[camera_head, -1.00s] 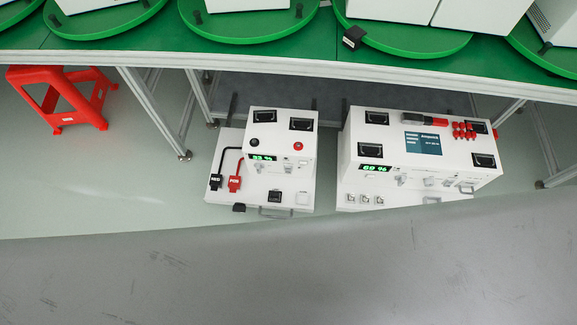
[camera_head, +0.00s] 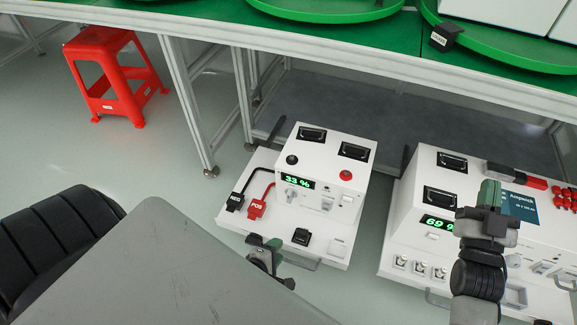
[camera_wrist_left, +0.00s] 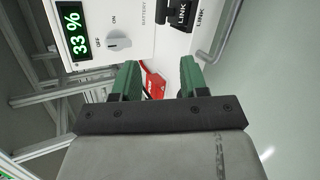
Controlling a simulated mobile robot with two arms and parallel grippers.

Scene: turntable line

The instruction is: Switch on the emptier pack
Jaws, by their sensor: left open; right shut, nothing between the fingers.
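The smaller white pack (camera_head: 327,167) on the left reads 33 % on its green display (camera_head: 293,180). Its grey rotary knob (camera_head: 291,195) also shows in the left wrist view (camera_wrist_left: 118,43), with its dark mark on the side of the OFF label. The larger white pack (camera_head: 430,190) on the right reads 69 %. My left gripper (camera_head: 264,243) is open and empty at the front edge of the smaller pack's base, apart from the knob; its fingers also show in the left wrist view (camera_wrist_left: 157,78). My right gripper (camera_head: 489,193) is shut and empty, in front of the larger pack, covering part of its front.
Black NEG (camera_head: 235,201) and red POS (camera_head: 257,208) plugs sit on the smaller pack's base, beside a black LINK part (camera_head: 301,237). A green-topped table (camera_head: 210,32) stands behind on metal legs. A red stool (camera_head: 113,75) stands at the left.

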